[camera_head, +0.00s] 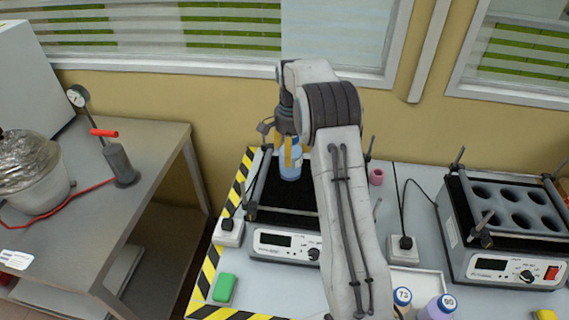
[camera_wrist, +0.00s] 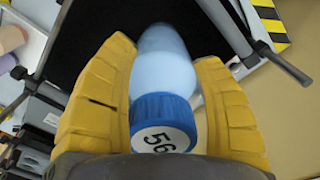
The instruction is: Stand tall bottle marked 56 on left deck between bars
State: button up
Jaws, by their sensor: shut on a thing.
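The tall bottle marked 56 (camera_wrist: 160,105) is pale blue with a blue cap. My gripper (camera_head: 290,150) is shut on it, with a yellow finger on each side in the wrist view (camera_wrist: 165,90). In the head view the bottle (camera_head: 291,170) hangs upright over the left deck (camera_head: 268,217), a black surface on a device with a display and knob. Metal bars (camera_head: 262,172) run along the deck's edges. I cannot tell whether the bottle's base touches the deck. My arm hides the deck's right part.
A second device with round holes (camera_head: 510,205) stands at the right. Bottles marked 73 (camera_head: 403,300) and 60 (camera_head: 438,308) stand at the front. A green block (camera_head: 224,288) lies at the table's left front. A pink cup (camera_head: 376,177) stands behind my arm.

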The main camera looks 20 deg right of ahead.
jog(key=shift+w+a+f, duration=0.2)
jog(key=shift+a+f, duration=0.1)
jog(key=shift+a, duration=0.15)
jog(key=shift+w+a+f, duration=0.2)
jog(key=shift+a+f, duration=0.1)
jog(key=shift+a, duration=0.15)
jog(key=shift+f+p, duration=0.6)
jog(key=shift+f, duration=1.35)
jog(key=shift+f, duration=0.15)
jog(key=o, duration=1.3)
jog(key=shift+c, duration=0.2)
